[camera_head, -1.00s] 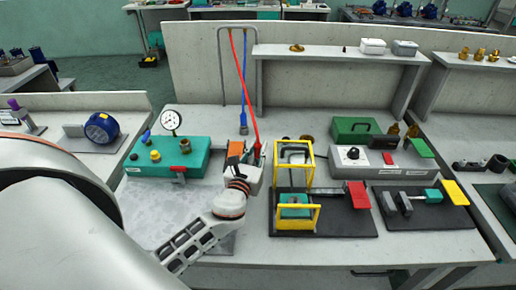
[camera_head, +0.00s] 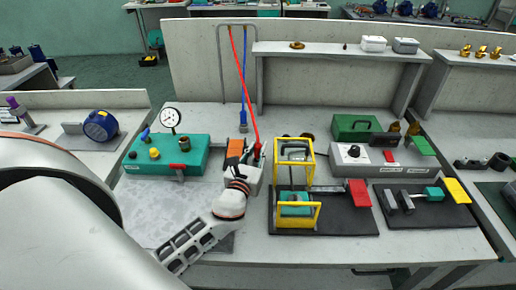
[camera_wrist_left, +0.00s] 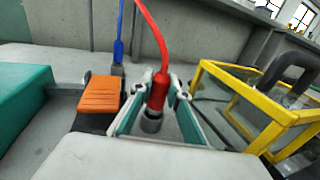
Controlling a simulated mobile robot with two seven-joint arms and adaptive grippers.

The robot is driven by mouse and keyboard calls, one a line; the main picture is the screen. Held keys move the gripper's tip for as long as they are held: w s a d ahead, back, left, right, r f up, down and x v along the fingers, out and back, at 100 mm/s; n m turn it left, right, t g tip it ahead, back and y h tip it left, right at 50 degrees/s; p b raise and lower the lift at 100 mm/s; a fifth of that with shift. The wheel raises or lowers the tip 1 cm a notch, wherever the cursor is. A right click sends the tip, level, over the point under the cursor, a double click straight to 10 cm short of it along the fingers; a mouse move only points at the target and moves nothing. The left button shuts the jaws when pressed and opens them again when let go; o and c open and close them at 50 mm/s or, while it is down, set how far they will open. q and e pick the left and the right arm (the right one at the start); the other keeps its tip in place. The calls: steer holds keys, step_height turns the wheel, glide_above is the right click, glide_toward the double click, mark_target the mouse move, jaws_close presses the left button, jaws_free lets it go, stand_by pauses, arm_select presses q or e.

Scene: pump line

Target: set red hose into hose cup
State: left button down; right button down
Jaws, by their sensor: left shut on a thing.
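The red hose (camera_head: 248,98) hangs from the rack and runs down to my left gripper (camera_head: 256,162). In the left wrist view the red hose (camera_wrist_left: 160,82) ends in a thick red sleeve with a grey ring-shaped part (camera_wrist_left: 151,121) at its lower end. My left gripper (camera_wrist_left: 163,92) is shut on this sleeve, one finger on each side. I cannot tell whether the grey part is the hose's own fitting or the hose cup. The gripper hides the lower end in the head view. My right gripper is not in view.
An orange-topped block (camera_wrist_left: 100,95) stands just left of the gripper, and a yellow frame (camera_head: 294,150) close on its right. The blue hose (camera_head: 244,92) hangs behind. A green pump unit (camera_head: 165,155) with a gauge is at left. The bench's front left is clear.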

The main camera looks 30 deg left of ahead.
arm_select(q)
steer(key=c, duration=1.8)
jaws_free()
steer(key=shift+c, duration=0.2)
steer(key=o, duration=0.3)
steer(key=shift+f, duration=0.1)
